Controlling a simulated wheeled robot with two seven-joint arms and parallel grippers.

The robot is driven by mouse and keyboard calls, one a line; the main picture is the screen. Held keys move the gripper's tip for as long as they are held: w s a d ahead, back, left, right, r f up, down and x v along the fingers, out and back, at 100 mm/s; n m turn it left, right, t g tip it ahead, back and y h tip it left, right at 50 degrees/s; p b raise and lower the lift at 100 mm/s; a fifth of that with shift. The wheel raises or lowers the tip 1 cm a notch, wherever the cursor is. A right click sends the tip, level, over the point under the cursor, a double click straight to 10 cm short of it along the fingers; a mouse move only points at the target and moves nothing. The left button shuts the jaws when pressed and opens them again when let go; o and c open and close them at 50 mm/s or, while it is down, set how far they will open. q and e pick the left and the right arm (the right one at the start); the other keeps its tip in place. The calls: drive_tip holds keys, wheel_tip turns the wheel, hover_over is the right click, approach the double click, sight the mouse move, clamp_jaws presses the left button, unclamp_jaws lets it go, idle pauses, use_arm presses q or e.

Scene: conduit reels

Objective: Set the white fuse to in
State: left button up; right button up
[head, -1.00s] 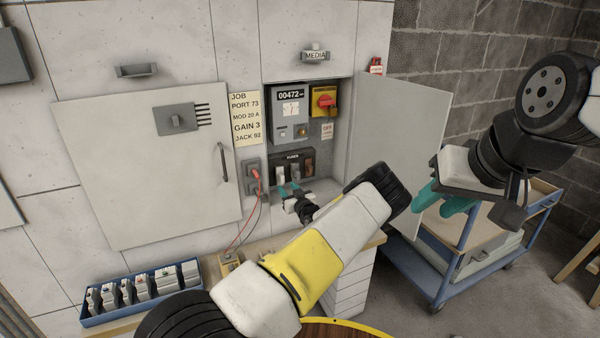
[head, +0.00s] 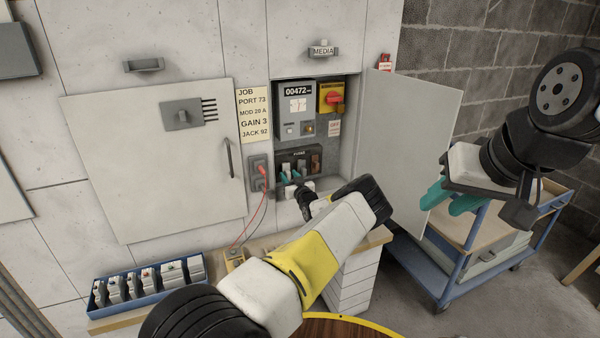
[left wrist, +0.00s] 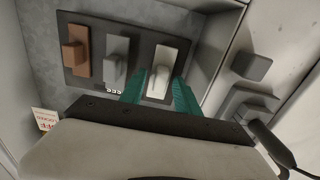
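The black fuse panel (head: 313,151) sits low inside the open wall recess. In the left wrist view it carries a brown fuse (left wrist: 75,55), a grey fuse (left wrist: 115,62) and the white fuse (left wrist: 168,58) at the right. My left gripper (head: 290,177) is at the panel; its teal fingers also show in the left wrist view (left wrist: 160,92), apart, one at each side of the white fuse's lower part. I cannot tell whether they touch it. My right gripper (head: 452,198) is open and empty, in front of the recess door.
The recess door (head: 405,140) stands open at the right. A meter (head: 295,110) and a red-yellow switch (head: 331,98) sit above the fuses. A blue tray (head: 150,285) holds several modules.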

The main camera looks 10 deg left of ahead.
use_arm(q)
clamp_jaws()
idle(1.3)
